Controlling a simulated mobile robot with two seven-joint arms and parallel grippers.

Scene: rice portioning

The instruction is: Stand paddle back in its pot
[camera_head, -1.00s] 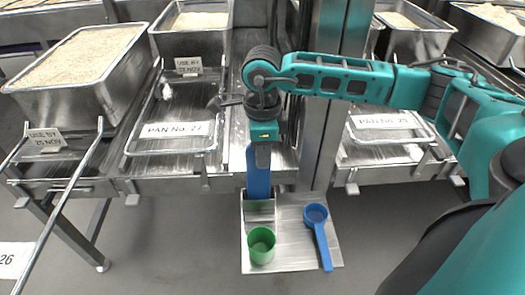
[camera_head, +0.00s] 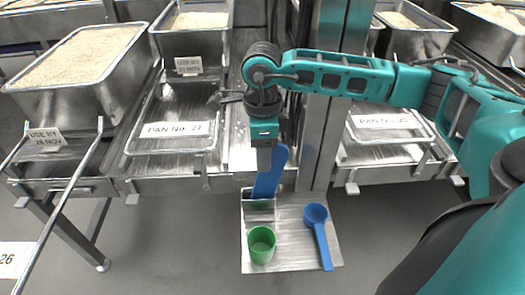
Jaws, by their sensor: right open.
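The blue paddle (camera_head: 268,178) stands in a small metal pot (camera_head: 259,207) on a metal shelf plate, in the head view. The paddle leans a little to the right, its upper end beside my right gripper. My right gripper (camera_head: 265,160) points down above the pot and is open, just left of the paddle's upper end. I cannot tell whether a finger still touches the paddle. The paddle's lower end is hidden inside the pot. My left gripper is not in view.
A green cup (camera_head: 261,244) and a blue scoop (camera_head: 318,228) rest on the metal plate (camera_head: 290,258) near the pot. Metal pans of rice (camera_head: 80,60) stand behind on the bench. A metal column (camera_head: 325,120) rises right of the gripper.

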